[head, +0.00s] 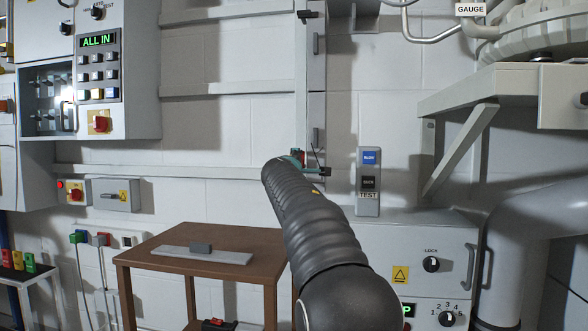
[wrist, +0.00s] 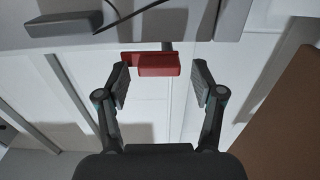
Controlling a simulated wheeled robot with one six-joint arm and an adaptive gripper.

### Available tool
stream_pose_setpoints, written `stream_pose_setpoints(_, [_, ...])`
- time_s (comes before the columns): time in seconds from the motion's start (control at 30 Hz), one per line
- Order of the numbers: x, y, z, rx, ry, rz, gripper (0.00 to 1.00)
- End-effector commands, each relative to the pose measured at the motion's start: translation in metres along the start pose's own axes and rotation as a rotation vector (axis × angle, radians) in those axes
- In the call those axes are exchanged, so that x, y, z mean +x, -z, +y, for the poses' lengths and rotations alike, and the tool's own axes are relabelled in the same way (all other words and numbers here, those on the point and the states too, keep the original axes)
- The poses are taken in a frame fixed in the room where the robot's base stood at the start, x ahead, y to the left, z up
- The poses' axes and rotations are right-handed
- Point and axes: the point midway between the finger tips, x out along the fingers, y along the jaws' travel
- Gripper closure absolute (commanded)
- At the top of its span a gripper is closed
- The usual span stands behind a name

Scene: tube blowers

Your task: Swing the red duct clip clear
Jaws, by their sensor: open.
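The red duct clip (wrist: 155,65) is a small red block with a thin flange on its left, in the upper middle of the wrist view. It lies between the fingertips of my gripper (wrist: 160,82), which is open with a gap on both sides of the clip. I see no clear contact. In the head view my gripper (head: 292,161) is at the tall grey wall duct, mostly hidden behind my arm.
A dark block (wrist: 63,23) with a black cable sits by the clip on a grey panel. A brown table (head: 210,243) stands below left. A TEST button box (head: 368,182) is on the wall to the right. A control cabinet (head: 99,94) hangs at upper left.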

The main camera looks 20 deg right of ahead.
Motion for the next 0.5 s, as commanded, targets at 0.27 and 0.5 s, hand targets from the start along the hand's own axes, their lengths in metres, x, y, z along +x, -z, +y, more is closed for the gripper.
stream_pose_setpoints(0.27, [-0.038, 0.001, 0.001, -0.001, -0.001, 0.003, 0.32])
stream_pose_setpoints(0.5, [-0.08, 0.001, 0.001, 0.0, -0.001, 0.002, 0.32])
